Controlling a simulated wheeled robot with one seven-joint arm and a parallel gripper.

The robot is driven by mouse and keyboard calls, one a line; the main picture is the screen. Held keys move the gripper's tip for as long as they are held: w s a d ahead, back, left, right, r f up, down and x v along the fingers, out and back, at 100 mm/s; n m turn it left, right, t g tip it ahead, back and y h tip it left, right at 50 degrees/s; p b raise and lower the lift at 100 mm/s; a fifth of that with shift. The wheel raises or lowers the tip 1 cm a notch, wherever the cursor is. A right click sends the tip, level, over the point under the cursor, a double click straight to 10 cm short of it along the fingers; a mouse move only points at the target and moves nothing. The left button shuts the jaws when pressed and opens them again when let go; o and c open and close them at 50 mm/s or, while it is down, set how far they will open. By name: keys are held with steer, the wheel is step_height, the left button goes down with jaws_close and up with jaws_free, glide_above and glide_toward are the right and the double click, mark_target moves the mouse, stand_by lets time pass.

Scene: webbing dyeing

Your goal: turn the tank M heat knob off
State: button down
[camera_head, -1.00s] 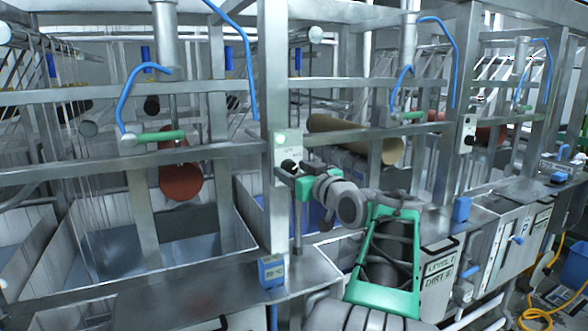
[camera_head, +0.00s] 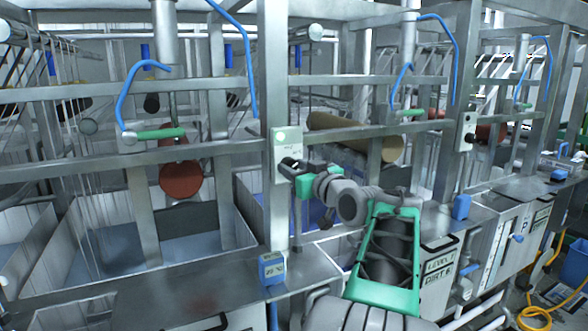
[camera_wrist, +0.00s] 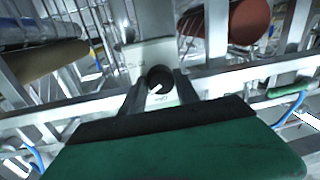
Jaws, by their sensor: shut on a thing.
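The heat knob (camera_wrist: 158,79) is round and black with a white pointer mark. It sits on a pale control plate (camera_head: 287,146) fixed to a steel upright, with a lit greenish lamp above it. My gripper (camera_head: 292,166) reaches the plate from the right in the head view and covers most of the knob there. In the wrist view my gripper (camera_wrist: 158,88) has its two dark fingers on either side of the knob, shut on it. Small lettering on the plate is too blurred to read, so I cannot confirm which tank it names.
A similar control plate (camera_head: 467,132) with a black knob is on the upright farther right. Steel rails cross behind my gripper. A red roller (camera_head: 181,178) and a tan roller (camera_head: 372,140) hang nearby. A blue box (camera_head: 271,268) stands on the front ledge.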

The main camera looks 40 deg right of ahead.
steer(key=shift+f+n+b, duration=0.15)
steer(key=shift+n+b, duration=0.15)
steer(key=shift+b, duration=0.4)
steer(key=shift+a+r+n+g+b, duration=0.1)
steer(key=shift+n+g+b, duration=0.05)
steer(key=shift+n+b, duration=1.85)
steer(key=shift+d+r+n+g+b, duration=0.1)
steer(key=shift+n+g+b, duration=0.1)
steer(key=shift+n+b, duration=1.8)
steer(key=shift+a+r+n+g+b, duration=0.15)
steer(key=shift+n+b, duration=1.25)
steer(key=shift+b, duration=1.2)
steer(key=shift+h, duration=0.4)
steer(key=c, duration=0.9)
jaws_free()
